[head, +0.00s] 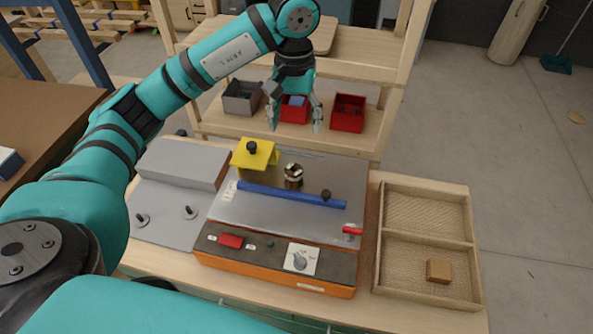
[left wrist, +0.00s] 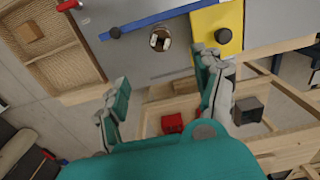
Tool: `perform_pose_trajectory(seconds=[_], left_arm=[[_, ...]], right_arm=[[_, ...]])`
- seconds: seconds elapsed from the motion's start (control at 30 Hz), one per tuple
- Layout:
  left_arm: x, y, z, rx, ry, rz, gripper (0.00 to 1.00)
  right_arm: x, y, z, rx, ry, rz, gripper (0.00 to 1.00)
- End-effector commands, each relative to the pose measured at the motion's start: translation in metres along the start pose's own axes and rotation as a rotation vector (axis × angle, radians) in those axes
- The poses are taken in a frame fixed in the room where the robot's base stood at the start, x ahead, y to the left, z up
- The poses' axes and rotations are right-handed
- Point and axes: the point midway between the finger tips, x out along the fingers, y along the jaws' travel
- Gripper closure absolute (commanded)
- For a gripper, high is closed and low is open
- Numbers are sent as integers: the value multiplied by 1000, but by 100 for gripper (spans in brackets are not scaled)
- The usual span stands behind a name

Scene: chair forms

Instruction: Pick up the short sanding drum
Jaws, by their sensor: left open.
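A short brown and whitish drum-like piece (head: 293,176) stands on the grey plate of the sander, between the yellow block and the blue bar. I take it for the short sanding drum, but cannot be sure. In the left wrist view this piece (left wrist: 160,40) shows near the top centre, beyond the fingertips. My left gripper (head: 295,118) points down over the shelf with bins, behind the drum. Its fingers (left wrist: 162,72) are spread with nothing between them. My right gripper is not in view.
The yellow block (head: 255,157) and blue bar (head: 290,195) flank the drum. A red bin (head: 348,113), another red bin (head: 292,115) with a blue thing in it, and a grey bin (head: 241,98) stand behind. A wooden tray (head: 376,255) at right holds a wood block (head: 439,271).

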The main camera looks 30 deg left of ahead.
Motion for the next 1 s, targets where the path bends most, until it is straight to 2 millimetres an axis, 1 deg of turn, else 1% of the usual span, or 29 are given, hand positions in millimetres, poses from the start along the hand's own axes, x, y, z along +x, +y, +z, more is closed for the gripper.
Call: perform_pose_trajectory(seconds=[0.07,0.17,0.4,0.5,0.6,0.77,0.87,1.0], left_arm=[[9,-3,1,1,-6,-14,32],[28,-3,2,2,-9,-13,32],[80,-2,2,0,-8,-9,32],[98,-2,3,1,-8,-8,32],[111,-2,2,1,-5,-7,32],[120,-2,2,2,-4,-7,32],[128,-2,5,0,-7,-6,32],[149,-3,10,0,-9,-7,32]], right_arm=[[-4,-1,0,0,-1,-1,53],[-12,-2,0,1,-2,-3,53],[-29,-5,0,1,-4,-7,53],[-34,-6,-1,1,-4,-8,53],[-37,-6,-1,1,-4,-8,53],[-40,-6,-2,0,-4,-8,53],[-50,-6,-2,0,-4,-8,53],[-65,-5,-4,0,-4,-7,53]])
